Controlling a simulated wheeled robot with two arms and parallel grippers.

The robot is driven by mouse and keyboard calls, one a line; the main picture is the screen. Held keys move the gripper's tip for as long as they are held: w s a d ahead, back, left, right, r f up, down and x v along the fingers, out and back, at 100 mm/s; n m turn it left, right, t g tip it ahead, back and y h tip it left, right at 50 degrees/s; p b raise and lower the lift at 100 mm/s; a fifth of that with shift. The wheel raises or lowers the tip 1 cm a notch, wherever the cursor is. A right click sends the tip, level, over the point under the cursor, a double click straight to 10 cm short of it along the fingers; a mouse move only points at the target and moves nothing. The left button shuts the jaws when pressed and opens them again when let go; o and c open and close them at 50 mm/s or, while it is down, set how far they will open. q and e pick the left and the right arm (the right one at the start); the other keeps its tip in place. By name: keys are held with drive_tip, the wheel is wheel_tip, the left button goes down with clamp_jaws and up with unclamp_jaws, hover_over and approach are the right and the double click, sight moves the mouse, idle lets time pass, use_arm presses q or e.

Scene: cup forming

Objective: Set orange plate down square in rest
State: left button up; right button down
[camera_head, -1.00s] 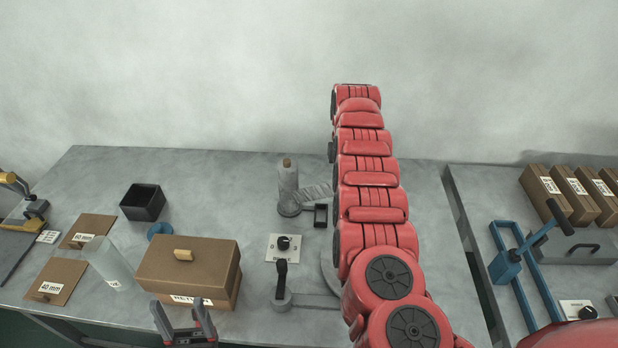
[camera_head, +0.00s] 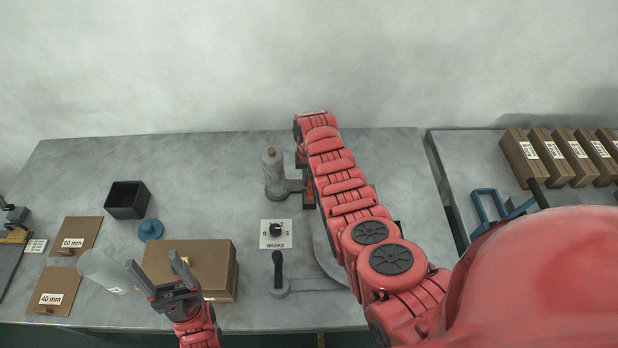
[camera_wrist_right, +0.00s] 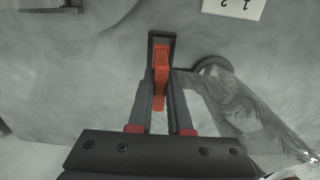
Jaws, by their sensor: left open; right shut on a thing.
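The orange plate (camera_wrist_right: 160,72) shows in the right wrist view as a narrow upright strip between the fingers of my right gripper (camera_wrist_right: 160,98), which is shut on it. Its far end overlaps the small dark rest (camera_wrist_right: 164,36) and looks lined up with it. I cannot tell whether it touches the rest's bottom. In the head view a bit of the orange plate (camera_head: 308,193) shows beside my right arm, which hides most of the rest and the right gripper. My left gripper (camera_head: 154,262) is open and empty in front of the brown box.
A grey post (camera_head: 273,175) stands just left of the rest. A brake switch plate (camera_head: 276,234) and a black-handled lever (camera_head: 278,272) are nearer. A brown box (camera_head: 200,262), black bin (camera_head: 127,200) and blue knob (camera_head: 150,229) lie left. Brown blocks (camera_head: 545,158) stand right.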

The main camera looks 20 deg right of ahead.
drive_tip(key=shift+f+b, duration=0.4)
drive_tip(key=shift+f, duration=0.2)
drive_tip(key=shift+f+b, duration=1.15)
drive_tip(key=shift+f, duration=0.2)
drive_tip(key=shift+f, duration=0.2)
drive_tip(key=shift+s+f+b, duration=0.1)
drive_tip(key=shift+s+b, duration=0.05)
drive_tip(key=shift+b, duration=0.2)
drive_tip(key=c, duration=0.8)
unclamp_jaws()
drive_tip(key=shift+f, duration=0.1)
drive_tip(key=shift+o, duration=0.2)
drive_tip(key=shift+r, duration=0.2)
